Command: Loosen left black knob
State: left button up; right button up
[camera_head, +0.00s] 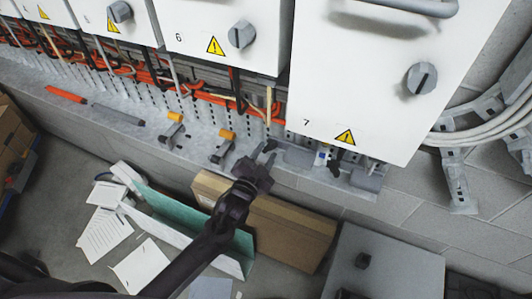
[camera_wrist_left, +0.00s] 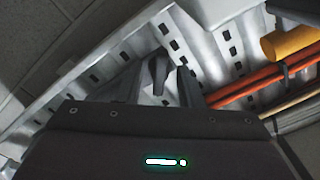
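My left gripper (camera_head: 262,158) reaches from the lower left to the grey perforated ledge below cabinet 7. In the left wrist view its two fingers (camera_wrist_left: 160,88) stand apart. A dark knob (camera_wrist_left: 157,72) shows between and beyond them, with gaps on both sides. In the head view a small dark piece at the gripper's tip, likely this left black knob (camera_head: 269,146), is partly hidden by the gripper. Contact cannot be seen. A second black knob (camera_head: 335,169) sits farther right on the ledge. My right gripper is not in view.
White cabinets with grey rotary switches (camera_head: 421,78) hang above the ledge (camera_head: 75,82). Orange-handled levers (camera_head: 227,134) and orange cables (camera_head: 205,97) lie left of the gripper. A cardboard box (camera_head: 290,227), an open binder and papers (camera_head: 105,232) lie below.

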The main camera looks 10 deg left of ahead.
pick_arm(q)
jog(key=s+a+b, duration=0.1)
jog(key=s, duration=0.5)
jog(key=shift+s+a, duration=0.15)
jog(key=shift+s, duration=0.25)
